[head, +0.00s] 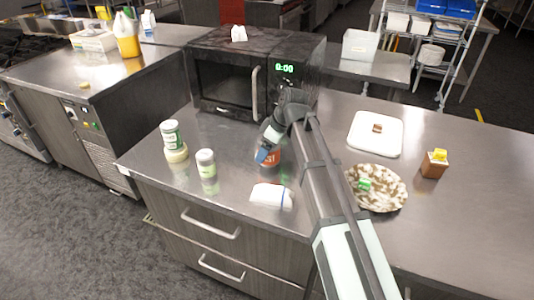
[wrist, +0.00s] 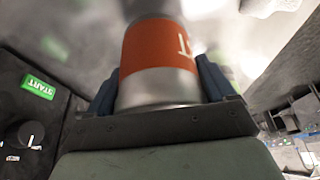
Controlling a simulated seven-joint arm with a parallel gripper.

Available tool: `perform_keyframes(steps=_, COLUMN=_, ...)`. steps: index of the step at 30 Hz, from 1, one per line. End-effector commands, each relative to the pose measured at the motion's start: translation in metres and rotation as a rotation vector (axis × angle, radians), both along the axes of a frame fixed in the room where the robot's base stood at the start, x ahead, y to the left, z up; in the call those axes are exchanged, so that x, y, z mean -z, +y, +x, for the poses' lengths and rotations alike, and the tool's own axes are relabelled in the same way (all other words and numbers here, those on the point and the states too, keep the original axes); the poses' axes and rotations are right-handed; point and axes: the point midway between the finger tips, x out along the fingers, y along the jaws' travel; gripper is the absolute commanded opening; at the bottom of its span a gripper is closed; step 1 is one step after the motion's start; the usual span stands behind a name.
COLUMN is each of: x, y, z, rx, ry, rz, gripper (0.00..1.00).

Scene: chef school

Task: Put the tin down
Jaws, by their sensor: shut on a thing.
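The tin (wrist: 160,65) is a metal can with an orange-red label. In the wrist view it sits upright in the picture between the two blue fingers of my gripper (wrist: 158,88), which is shut on it. In the head view a strip of the tin (head: 270,158) shows orange-red just behind and beside my gripper (head: 264,153), over the steel counter (head: 235,180). The arm hides part of it. I cannot tell whether its base touches the counter.
A black microwave (head: 228,80) stands behind. Left of the tin are a green-and-white can (head: 171,135) on a pale jar and another jar (head: 206,165). A white packet (head: 271,196) lies near the front edge. Right are a speckled plate (head: 390,197), a white tray (head: 362,147) and a brown container (head: 432,168).

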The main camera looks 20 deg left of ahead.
Motion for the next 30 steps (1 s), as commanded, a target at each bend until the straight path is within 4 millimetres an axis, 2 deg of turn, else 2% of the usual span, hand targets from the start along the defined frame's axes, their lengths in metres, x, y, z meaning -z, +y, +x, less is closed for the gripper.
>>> perform_keyframes(steps=3, x=0.015, y=0.0, z=-0.001, rx=0.001, ry=0.0, rz=0.0, gripper=0.41)
perform_keyframes(steps=6, x=0.022, y=0.0, z=0.0, rx=0.001, ry=0.0, rz=0.0, gripper=0.41)
perform_keyframes(steps=17, x=0.025, y=0.0, z=0.0, rx=0.0, ry=0.0, rz=0.0, gripper=0.41)
perform_keyframes(steps=18, x=0.025, y=0.0, z=0.0, rx=0.0, ry=0.0, rz=0.0, gripper=0.84)
perform_keyframes(steps=23, x=0.025, y=0.0, z=0.0, rx=0.0, ry=0.0, rz=0.0, gripper=1.0)
perform_keyframes(steps=30, x=0.024, y=0.0, z=0.0, rx=0.0, ry=0.0, rz=0.0, gripper=1.0)
